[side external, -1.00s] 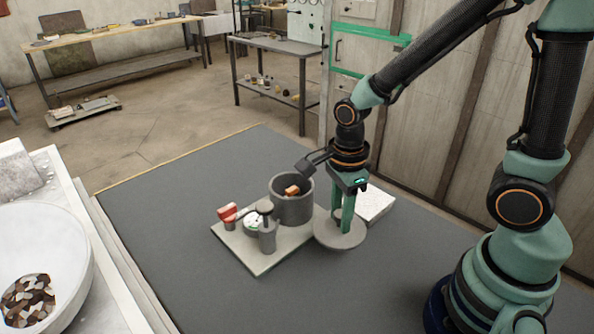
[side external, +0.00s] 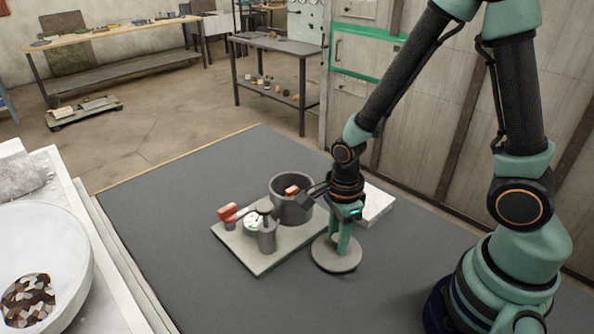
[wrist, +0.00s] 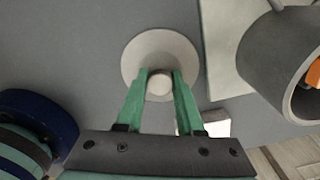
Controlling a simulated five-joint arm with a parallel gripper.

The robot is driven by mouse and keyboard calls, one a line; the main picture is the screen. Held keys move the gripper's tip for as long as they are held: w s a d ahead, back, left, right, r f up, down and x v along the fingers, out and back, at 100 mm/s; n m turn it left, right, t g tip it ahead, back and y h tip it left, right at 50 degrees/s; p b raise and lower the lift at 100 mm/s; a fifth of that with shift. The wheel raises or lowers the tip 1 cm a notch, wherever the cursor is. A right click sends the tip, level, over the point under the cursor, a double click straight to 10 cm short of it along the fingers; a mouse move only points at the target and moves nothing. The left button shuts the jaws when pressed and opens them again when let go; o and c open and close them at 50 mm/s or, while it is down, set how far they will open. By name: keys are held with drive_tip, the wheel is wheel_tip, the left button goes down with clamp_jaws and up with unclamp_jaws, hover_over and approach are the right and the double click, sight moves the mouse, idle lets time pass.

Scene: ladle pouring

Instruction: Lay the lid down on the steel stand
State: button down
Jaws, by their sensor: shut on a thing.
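The lid (side external: 332,263) is a pale grey round disc with a small knob. My gripper (side external: 343,243) points down and is shut on the lid's knob, with the disc roughly level under the fingers. In the wrist view the two green fingertips (wrist: 160,82) close on either side of the knob, and the disc (wrist: 150,48) shows around them. The lid is over the dark table; I cannot tell whether it touches it. A pale flat block (side external: 374,207), possibly the steel stand, lies behind my gripper, partly hidden by it; the lid is apart from it.
A grey pot (side external: 293,211) with an orange piece inside stands left of my gripper, close to it. It is on a pale board (side external: 262,265) with a grey post (side external: 267,238) and a red-topped item (side external: 228,213). The dark table (side external: 220,180) is clear elsewhere.

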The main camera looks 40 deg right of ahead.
drive_tip(key=shift+f, duration=0.1)
drive_tip(key=c, duration=0.5)
unclamp_jaws()
drive_tip(key=shift+c, duration=0.2)
drive_tip(key=d+r+n+t, duration=0.2)
drive_tip(key=r+n, duration=0.9)
drive_tip(key=d+r+n+t, duration=0.2)
drive_tip(key=r+n+t, duration=0.1)
drive_tip(key=r+n, duration=0.8)
drive_tip(key=shift+r+n+t, duration=0.3)
drive_tip(key=shift+r, duration=0.2)
